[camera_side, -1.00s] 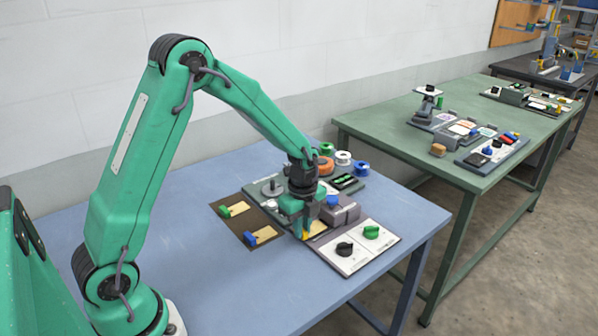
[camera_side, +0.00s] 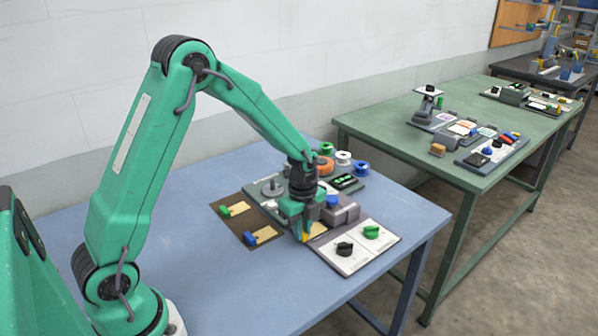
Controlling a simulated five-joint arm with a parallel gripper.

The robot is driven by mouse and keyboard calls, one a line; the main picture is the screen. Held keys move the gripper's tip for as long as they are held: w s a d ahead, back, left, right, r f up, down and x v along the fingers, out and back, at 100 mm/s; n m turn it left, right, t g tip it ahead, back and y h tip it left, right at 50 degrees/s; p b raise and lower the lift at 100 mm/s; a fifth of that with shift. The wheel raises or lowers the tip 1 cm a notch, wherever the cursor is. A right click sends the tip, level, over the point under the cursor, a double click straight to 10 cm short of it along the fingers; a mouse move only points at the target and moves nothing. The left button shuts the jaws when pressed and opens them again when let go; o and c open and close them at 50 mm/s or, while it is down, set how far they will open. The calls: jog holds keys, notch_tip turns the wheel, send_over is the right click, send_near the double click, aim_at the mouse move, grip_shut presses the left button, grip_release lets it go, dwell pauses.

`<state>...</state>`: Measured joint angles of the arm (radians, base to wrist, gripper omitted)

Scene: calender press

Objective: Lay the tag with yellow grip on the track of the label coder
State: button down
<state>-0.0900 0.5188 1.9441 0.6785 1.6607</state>
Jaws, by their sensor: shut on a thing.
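My gripper (camera_side: 303,232) is shut at the near left side of the label coder (camera_side: 345,215), a grey block with a blue knob on top. A bit of yellow (camera_side: 306,237) shows at the fingertips, the grip of the tag held there. The tan plate of the tag (camera_side: 318,228) shows just right of the fingers, low beside the coder. The fingers hide most of the grip and the track under it. I cannot tell whether the tag touches the track.
A brown mat (camera_side: 228,222) at left holds a tag with green grip (camera_side: 236,209) and one with blue grip (camera_side: 262,236). A white panel (camera_side: 356,247) with a black and a green knob lies in front right. Coloured spools (camera_side: 343,158) stand behind. The blue table's (camera_side: 210,290) front is clear.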

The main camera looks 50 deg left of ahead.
jog(key=shift+f, duration=0.1)
dwell(0.3)
jog(key=c, duration=0.7)
grip_release()
jog(key=shift+c, duration=0.2)
jog(key=shift+r, duration=0.2)
jog(key=shift+r, duration=3.3)
jog(key=shift+r, duration=0.1)
